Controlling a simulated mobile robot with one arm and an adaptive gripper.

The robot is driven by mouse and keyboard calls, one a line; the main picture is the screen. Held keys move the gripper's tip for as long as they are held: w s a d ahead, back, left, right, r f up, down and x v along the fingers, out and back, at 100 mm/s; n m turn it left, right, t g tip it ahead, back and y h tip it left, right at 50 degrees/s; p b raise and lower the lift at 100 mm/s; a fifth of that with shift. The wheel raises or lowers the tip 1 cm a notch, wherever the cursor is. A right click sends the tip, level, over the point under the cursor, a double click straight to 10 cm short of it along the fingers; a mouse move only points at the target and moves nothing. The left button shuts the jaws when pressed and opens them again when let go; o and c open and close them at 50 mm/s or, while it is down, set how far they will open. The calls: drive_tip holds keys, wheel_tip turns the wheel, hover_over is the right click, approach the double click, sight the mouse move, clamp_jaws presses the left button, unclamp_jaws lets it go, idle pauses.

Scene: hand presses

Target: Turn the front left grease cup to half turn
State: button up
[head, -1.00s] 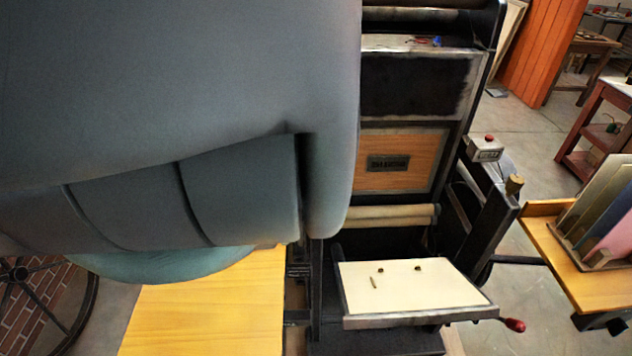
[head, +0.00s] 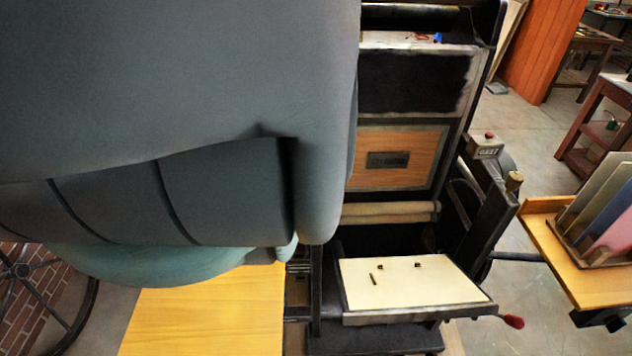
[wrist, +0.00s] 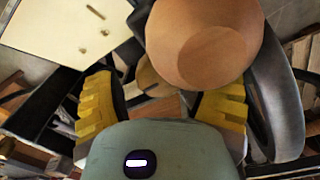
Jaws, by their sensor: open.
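In the wrist view a large rounded copper-brown piece (wrist: 205,40) with a flat end fills the top centre, very near the camera. It looks like the front left grease cup, though its mounting is hidden. My gripper (wrist: 158,100) is open, its yellow ribbed pads spread apart below this piece. A smaller tan rounded part (wrist: 150,78) shows between the pads; I cannot tell what it is. No contact with the pads is clear. In the head view my arm covers the press's front left, hiding the gripper and left cup.
The cream feed board (head: 410,282) with small pins juts from the press front; it also shows in the wrist view (wrist: 65,25). A red-ended handle (head: 513,321) sticks out at its right. A counter box (head: 485,146) and a wooden side table (head: 560,255) stand right.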

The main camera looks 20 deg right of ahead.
idle(0.3)
drive_tip(key=c, duration=1.2)
